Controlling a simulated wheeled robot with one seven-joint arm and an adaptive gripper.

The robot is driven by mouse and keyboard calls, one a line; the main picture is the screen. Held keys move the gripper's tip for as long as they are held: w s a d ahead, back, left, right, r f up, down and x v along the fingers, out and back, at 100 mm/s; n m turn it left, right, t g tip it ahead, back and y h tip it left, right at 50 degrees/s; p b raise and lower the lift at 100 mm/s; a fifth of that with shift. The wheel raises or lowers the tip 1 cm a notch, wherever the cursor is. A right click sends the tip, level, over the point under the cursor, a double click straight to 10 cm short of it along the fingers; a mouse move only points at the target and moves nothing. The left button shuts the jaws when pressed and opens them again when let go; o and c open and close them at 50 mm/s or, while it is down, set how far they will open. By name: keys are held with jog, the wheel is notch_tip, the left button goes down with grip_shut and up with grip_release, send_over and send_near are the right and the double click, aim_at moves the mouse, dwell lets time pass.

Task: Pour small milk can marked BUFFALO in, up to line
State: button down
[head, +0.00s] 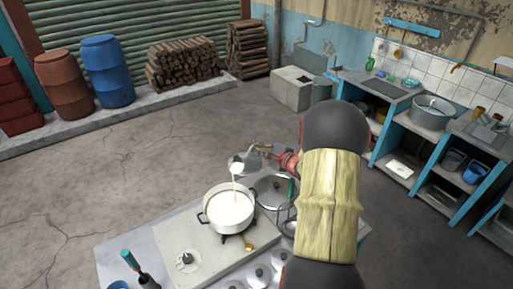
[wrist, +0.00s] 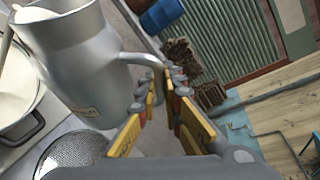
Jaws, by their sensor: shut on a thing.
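My gripper (wrist: 163,115) is shut on the handle of a small grey metal milk can (wrist: 75,55). In the head view the can (head: 243,163) is tilted over a white pot (head: 221,222), and a thin stream of milk falls from its mouth into the pot. White milk (head: 230,208) fills part of the pot, which stands on a burner. A small label (wrist: 86,111) is on the can in the wrist view; its writing is too small to read. I cannot make out a line in the pot.
Several small lidded cans (head: 259,274) stand at the counter's front. A green-handled tool in a dark holder (head: 146,280) is at the front left. A blue shelf unit (head: 400,150) with a large pot lines the right wall.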

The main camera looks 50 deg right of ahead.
aim_at(253, 145)
jog(key=shift+s+a+r+n+t+h+b, duration=0.1)
jog(key=shift+a+r+n+t+h+b, duration=0.7)
jog(key=shift+b, duration=3.1)
jog(key=shift+s+a+r+n+b, duration=0.15)
jog(key=shift+a+n+b, duration=0.3)
jog(key=shift+b, duration=1.2)
jog(key=shift+a+r+n+b, duration=0.15)
jog(key=shift+n+b, duration=0.5)
jog(key=shift+b, duration=0.95)
jog(key=shift+f, duration=0.15)
dwell(0.4)
